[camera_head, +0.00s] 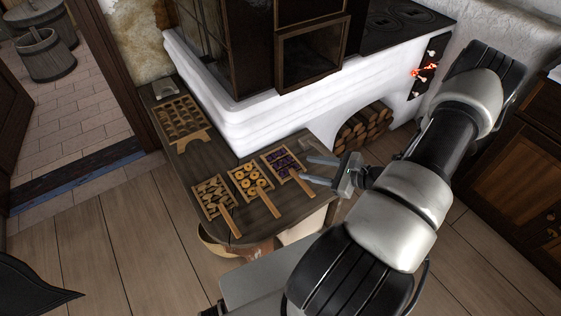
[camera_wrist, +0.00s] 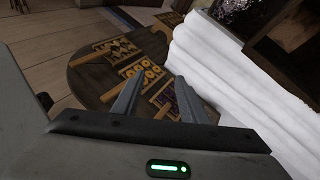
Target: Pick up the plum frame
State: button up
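The plum frame (camera_head: 280,161) is a small wooden rack with a handle, filled with dark purple pieces. It lies on the dark wooden bench (camera_head: 195,160), at the right end of a row of three. In the wrist view the plum frame (camera_wrist: 168,98) shows between and beyond my fingers, partly hidden by them. My gripper (camera_head: 309,169) is open, with nothing between its fingers. The open fingers also show in the wrist view (camera_wrist: 161,77).
Left of the plum frame lie a frame of pale rings (camera_head: 249,179) and a frame of brownish pieces (camera_head: 213,193). A larger wooden rack (camera_head: 180,119) lies farther back. The white stove wall (camera_head: 240,125) rises behind the bench. Firewood (camera_head: 363,126) fills an arch at right.

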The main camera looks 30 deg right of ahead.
jog(key=s+d+f+m+t+h+b, duration=0.1)
jog(key=s+d+f+m+h, duration=0.2)
jog(key=f, duration=0.4)
jog(key=s+d+f+m+t+h+b, duration=0.1)
jog(key=s+f+m+h, duration=0.15)
jog(key=f+m, duration=0.35)
jog(key=n+b, duration=0.1)
jog(key=b, duration=0.1)
send_near(302, 181)
jog(key=x, duration=0.2)
jog(key=f+x, duration=0.1)
jog(key=x, duration=0.1)
jog(key=shift+a, duration=0.15)
jog(key=shift+r+b+x, duration=0.15)
jog(key=shift+b+x, duration=0.25)
jog(key=shift+x, duration=1.05)
jog(key=shift+r+b+x, duration=0.2)
jog(key=shift+b+x, duration=0.15)
jog(key=shift+x, duration=1.15)
jog(key=shift+w, duration=0.15)
grip_shut()
